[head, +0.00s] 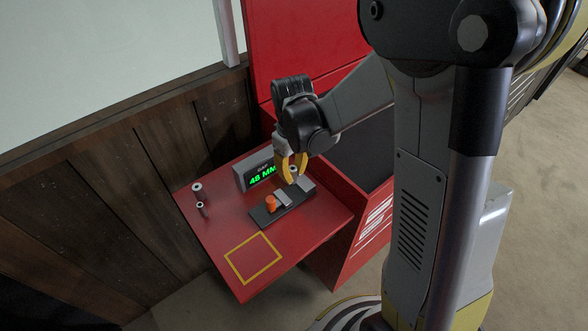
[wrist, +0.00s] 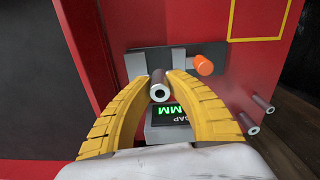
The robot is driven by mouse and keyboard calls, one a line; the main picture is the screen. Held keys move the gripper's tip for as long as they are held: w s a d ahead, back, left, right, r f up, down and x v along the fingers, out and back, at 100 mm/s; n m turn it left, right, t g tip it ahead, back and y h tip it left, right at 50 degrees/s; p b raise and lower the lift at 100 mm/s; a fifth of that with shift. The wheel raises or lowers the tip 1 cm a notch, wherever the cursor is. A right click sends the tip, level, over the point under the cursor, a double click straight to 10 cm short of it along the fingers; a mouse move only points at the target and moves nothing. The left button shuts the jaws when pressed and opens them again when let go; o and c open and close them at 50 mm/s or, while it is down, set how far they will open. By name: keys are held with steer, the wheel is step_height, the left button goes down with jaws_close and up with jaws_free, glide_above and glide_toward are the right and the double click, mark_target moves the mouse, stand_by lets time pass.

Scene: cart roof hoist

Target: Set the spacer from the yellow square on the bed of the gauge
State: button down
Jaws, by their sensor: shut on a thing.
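My gripper (head: 291,179) is shut on a grey hollow spacer (wrist: 158,87), held between the yellow fingers in the wrist view. The gauge's dark bed (head: 265,217) lies on the red shelf, with grey blocks (head: 283,200) and an orange knob (head: 270,203). My gripper is over the gauge, near the end away from the knob. The spacer appears over the bed between the grey blocks, but I cannot tell whether it touches the bed. The yellow square (head: 242,244) is an empty outline nearer the shelf's front. The gauge display (head: 262,176) reads 48 MM in green.
Two other spacers, a larger one (head: 197,190) and a smaller one (head: 202,210), stand at the shelf's left. The red shelf (head: 317,220) is clear right of the gauge. A wooden wall (head: 150,160) rises behind the left side, and the red lid (head: 300,40) stands behind.

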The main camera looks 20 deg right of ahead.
mark_target(293, 194)
steer(key=shift+f+b, duration=2.3)
steer(key=shift+f, duration=0.75)
steer(key=shift+f+b, duration=0.2)
steer(key=shift+b, duration=0.1)
steer(key=c, duration=1.3)
jaws_free()
steer(key=shift+o, duration=0.2)
steer(key=shift+r, duration=0.1)
step_height(293, 194, up, 12)
steer(key=shift+f, duration=0.1)
steer(key=s+r+m+t, duration=0.4)
steer(key=s+t, duration=0.3)
steer(key=s, duration=0.5)
steer(key=shift+s+r+m, duration=0.35)
steer(key=shift+r+m, duration=0.05)
steer(key=shift+r, duration=0.2)
